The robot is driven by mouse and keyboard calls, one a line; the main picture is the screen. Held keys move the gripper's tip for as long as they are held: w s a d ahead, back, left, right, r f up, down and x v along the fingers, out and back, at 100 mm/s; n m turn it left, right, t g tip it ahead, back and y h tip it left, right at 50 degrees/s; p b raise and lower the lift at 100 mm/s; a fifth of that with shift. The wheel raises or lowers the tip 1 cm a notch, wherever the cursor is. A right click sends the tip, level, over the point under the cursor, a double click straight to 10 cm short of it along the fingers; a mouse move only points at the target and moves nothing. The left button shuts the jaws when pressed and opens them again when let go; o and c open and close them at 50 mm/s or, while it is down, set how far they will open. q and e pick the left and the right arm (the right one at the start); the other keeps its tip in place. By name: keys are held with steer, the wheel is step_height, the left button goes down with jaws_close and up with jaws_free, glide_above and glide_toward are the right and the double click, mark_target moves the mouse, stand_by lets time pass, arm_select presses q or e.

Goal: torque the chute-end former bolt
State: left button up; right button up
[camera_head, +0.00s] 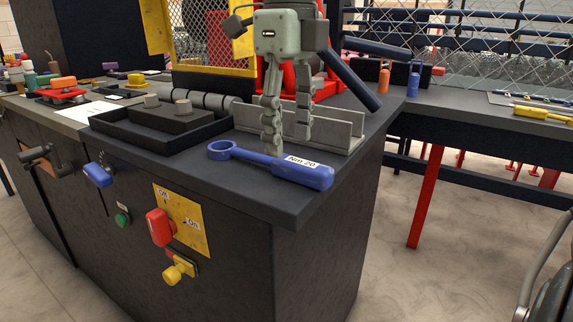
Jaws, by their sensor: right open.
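A blue torque wrench (302,173) with a white label reading "Nm 20" lies on the dark bench top near its front right corner. Its ring end (222,150) points left. My right gripper (285,143) is open and points down just above and behind the wrench's middle. Its fingers are apart with nothing visible between them; I cannot tell whether a fingertip touches the wrench. A grey metal channel (345,128), which looks like a chute, lies behind the gripper and is partly hidden by it. I cannot make out the former bolt. My left gripper is not in view.
A black tray (165,143) with a dark block and grey knobs sits left of the wrench. A yellow mesh guard (213,70) and red machine parts stand behind. The bench front carries a red switch (160,227) and a yellow knob (178,270). Another bench (470,112) stands at right.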

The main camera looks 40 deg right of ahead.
mark_target(288, 158)
step_height(288, 158, down, 3)
steer(key=shift+f, duration=0.15)
steer(key=shift+a, duration=0.1)
steer(key=shift+c, duration=0.2)
jaws_close()
